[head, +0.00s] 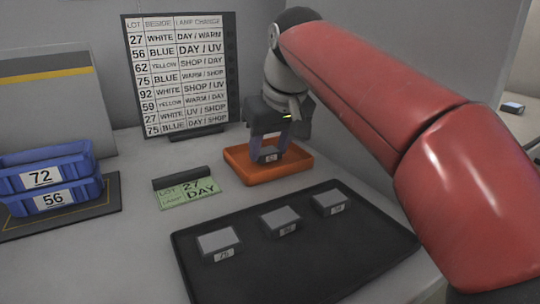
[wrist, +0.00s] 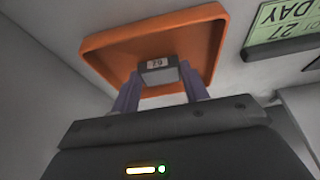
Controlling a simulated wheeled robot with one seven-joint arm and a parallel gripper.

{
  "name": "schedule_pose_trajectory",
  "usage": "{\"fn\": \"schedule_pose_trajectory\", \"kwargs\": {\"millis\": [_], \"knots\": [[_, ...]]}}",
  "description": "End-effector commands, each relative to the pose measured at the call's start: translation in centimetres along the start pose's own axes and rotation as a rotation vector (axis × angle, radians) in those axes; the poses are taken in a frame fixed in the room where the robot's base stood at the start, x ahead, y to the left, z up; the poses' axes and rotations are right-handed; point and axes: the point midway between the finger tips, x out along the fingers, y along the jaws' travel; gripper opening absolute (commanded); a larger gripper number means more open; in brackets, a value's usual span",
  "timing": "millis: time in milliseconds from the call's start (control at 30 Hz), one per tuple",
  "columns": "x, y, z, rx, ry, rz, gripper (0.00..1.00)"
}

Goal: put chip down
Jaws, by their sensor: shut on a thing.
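My gripper (head: 268,140) is shut on a small grey chip (wrist: 158,70) with a white label. The chip is between the two purple fingers (wrist: 160,88). In the head view, the chip (head: 270,156) shows low inside the outline of the orange tray (head: 240,170). The tray also shows behind the chip in the wrist view (wrist: 213,40). I cannot tell whether the chip touches the tray floor. Its label is upside down in the wrist view and hard to read. No other chip shows in the orange tray.
A black tray (head: 330,255) in front holds three labelled grey chips. A green card (head: 188,192) reads lot 27, lamp DAY. A lot board (head: 182,75) stands behind. Stacked blue bins (head: 50,180), labelled 72 and 56, sit at left on a dark mat (head: 110,205).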

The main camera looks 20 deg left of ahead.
Motion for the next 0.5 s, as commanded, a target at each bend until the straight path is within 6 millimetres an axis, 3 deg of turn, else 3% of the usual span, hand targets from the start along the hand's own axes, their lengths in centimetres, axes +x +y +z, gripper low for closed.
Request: {"fn": "schedule_pose_trajectory", "kwargs": {"millis": [400, 433, 500], "knots": [[0.70, 0.00, 0.33, 0.000, 0.000, 0.000, 0.23], [0.71, 0.00, 0.33, 0.000, 0.001, 0.000, 0.46], [0.64, 0.00, 0.30, 0.000, 0.001, 0.001, 0.55]]}}
